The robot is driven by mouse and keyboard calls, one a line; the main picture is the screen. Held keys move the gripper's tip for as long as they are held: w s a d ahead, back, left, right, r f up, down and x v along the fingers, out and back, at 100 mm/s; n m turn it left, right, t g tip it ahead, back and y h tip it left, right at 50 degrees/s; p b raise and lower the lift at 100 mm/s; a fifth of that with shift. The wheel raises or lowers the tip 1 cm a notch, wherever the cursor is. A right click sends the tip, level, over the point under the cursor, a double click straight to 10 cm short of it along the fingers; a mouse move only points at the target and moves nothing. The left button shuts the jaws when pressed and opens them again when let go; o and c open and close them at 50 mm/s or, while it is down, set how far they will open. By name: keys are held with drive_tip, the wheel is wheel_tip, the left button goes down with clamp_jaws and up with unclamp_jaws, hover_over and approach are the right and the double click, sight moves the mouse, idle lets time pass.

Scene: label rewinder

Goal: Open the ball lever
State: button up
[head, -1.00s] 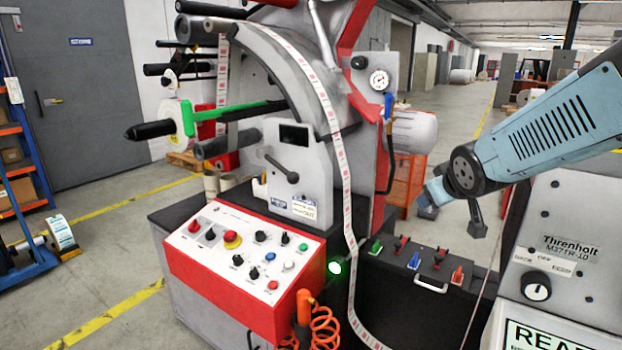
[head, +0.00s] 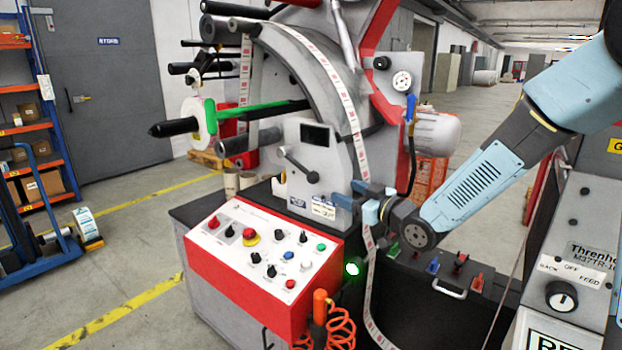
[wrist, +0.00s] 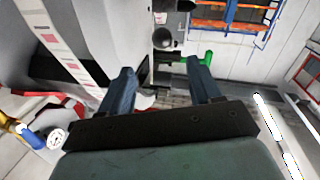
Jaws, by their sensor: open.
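The ball lever (head: 298,164) is a dark arm on the grey front panel of the rewinder, slanting down to the right to a black ball (head: 312,177). My gripper (head: 347,194) is in front of the panel's right edge, to the right of the ball and apart from it. In the wrist view, my gripper (wrist: 160,75) has its two blue fingers wide apart with nothing held. A dark round knob (wrist: 162,39), likely the lever's ball, lies beyond the fingertips and roughly between them. I cannot tell its exact depth.
The printed label web (head: 350,110) runs down close behind my gripper. The red control box (head: 255,265) with buttons stands below left. A green bar (head: 258,109) and black rollers stick out to the left above the lever. A black gauge hose hangs above my gripper.

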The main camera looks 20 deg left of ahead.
sight(318, 178)
drive_tip(key=x, duration=1.3)
drive_tip(key=shift+w+a, duration=0.15)
drive_tip(key=shift+a, duration=0.2)
clamp_jaws()
drive_tip(key=shift+w, duration=0.1)
drive_tip(key=shift+r, duration=0.1)
